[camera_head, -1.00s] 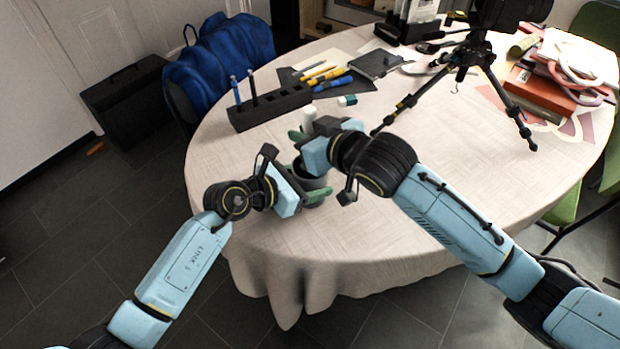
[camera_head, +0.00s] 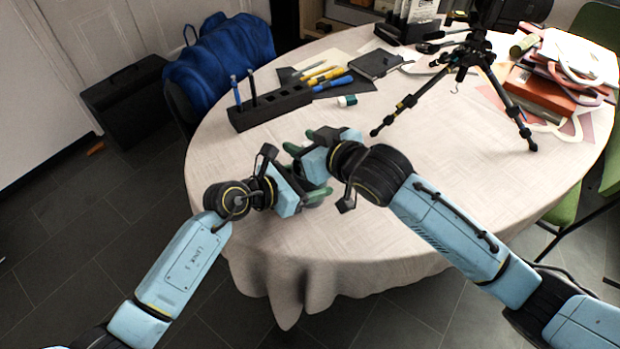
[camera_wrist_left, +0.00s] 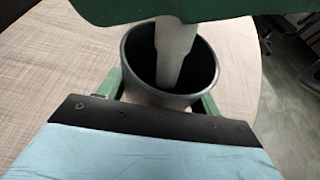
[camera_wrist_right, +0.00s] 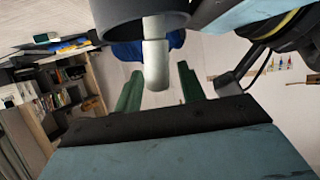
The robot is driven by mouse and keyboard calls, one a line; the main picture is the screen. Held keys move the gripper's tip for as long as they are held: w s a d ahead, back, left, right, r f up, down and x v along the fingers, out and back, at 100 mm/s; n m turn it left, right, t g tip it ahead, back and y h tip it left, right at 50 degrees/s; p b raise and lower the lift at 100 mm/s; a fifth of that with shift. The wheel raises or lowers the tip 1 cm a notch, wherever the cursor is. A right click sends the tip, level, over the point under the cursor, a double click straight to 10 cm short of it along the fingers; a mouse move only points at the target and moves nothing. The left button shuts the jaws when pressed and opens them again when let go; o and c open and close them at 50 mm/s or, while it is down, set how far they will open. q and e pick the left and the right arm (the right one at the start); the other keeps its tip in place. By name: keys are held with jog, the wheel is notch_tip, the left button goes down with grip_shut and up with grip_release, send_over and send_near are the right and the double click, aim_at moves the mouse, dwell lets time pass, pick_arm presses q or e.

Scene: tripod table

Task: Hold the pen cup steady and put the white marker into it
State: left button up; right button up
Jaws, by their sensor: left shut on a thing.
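The pen cup (camera_wrist_left: 204,68) is a dark grey round cup on the table's near side; its rim also shows at the top of the right wrist view (camera_wrist_right: 125,12). My left gripper (camera_head: 309,182) is shut on the cup, one green finger on each side. The white marker (camera_wrist_left: 174,55) stands inside the cup with its lower part below the rim. Its upper end (camera_wrist_right: 156,65) sticks out in the right wrist view. My right gripper (camera_head: 301,142) is above the cup, its fingers apart on both sides of the marker.
A black pen block (camera_head: 270,106) with two pens stands behind the grippers. A small green-and-white eraser (camera_head: 347,100) lies near it. A black tripod (camera_head: 470,70) stands at the right, with stacked books (camera_head: 545,88) beyond.

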jog(key=shift+s+d, duration=0.1)
jog(key=v, duration=1.1)
jog(key=shift+s+d+r, duration=0.2)
jog(key=shift+s+r, duration=0.05)
jog(key=shift+s, duration=0.05)
pick_arm(q)
jog(key=o, duration=1.2)
jog(key=shift+c, duration=0.2)
jog(key=v, duration=1.2)
jog(key=shift+r, duration=0.1)
